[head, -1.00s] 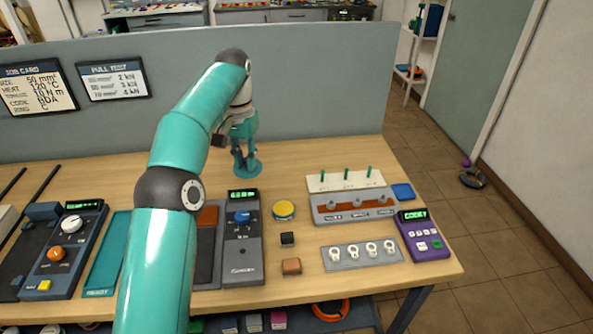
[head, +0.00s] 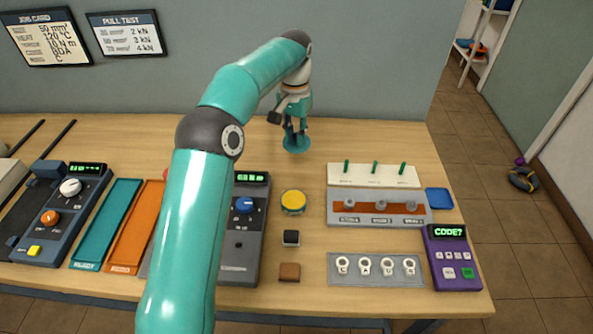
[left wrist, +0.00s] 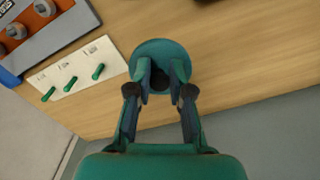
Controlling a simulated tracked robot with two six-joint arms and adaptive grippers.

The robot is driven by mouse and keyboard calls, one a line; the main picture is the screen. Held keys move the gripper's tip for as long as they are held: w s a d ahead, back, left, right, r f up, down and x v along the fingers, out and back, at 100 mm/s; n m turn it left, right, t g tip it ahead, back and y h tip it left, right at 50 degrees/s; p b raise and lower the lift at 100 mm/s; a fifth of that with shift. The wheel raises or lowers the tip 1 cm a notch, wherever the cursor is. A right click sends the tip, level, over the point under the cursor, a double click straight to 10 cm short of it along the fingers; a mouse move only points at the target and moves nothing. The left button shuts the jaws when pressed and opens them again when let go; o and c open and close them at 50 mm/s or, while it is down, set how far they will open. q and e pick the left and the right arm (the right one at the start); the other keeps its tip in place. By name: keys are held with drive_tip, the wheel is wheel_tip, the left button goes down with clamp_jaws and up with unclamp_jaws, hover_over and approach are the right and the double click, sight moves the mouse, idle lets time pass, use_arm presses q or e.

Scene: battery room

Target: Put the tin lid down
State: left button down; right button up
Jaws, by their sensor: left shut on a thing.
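The tin lid (head: 296,146) is a round teal disc at the back of the wooden table. It also shows in the left wrist view (left wrist: 150,48), at the fingertips. My left gripper (head: 296,132) points down and is shut on the lid's middle; the fingers hide part of it. The lid lies flat, at or just above the table; I cannot tell whether it touches. A round yellow-topped tin (head: 293,201) stands nearer the front, apart from the lid. My right gripper is not in view.
A panel with green pegs (head: 372,175) stands right of the lid, with a blue pad (head: 439,198) beside it. A grey wall (head: 370,70) rises behind the table. A purple keypad (head: 452,258) is at front right. Bare wood surrounds the lid.

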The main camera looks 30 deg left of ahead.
sight(295, 175)
use_arm(q)
wheel_tip(295, 175, down, 11)
drive_tip(key=shift+f, duration=0.15)
idle(0.4)
drive_tip(key=c, duration=1.1)
unclamp_jaws()
drive_tip(key=shift+f, duration=0.1)
drive_tip(key=shift+o, duration=0.2)
wheel_tip(295, 175, up, 12)
drive_tip(key=shift+a+r+p, duration=0.1)
drive_tip(key=shift+p, duration=0.25)
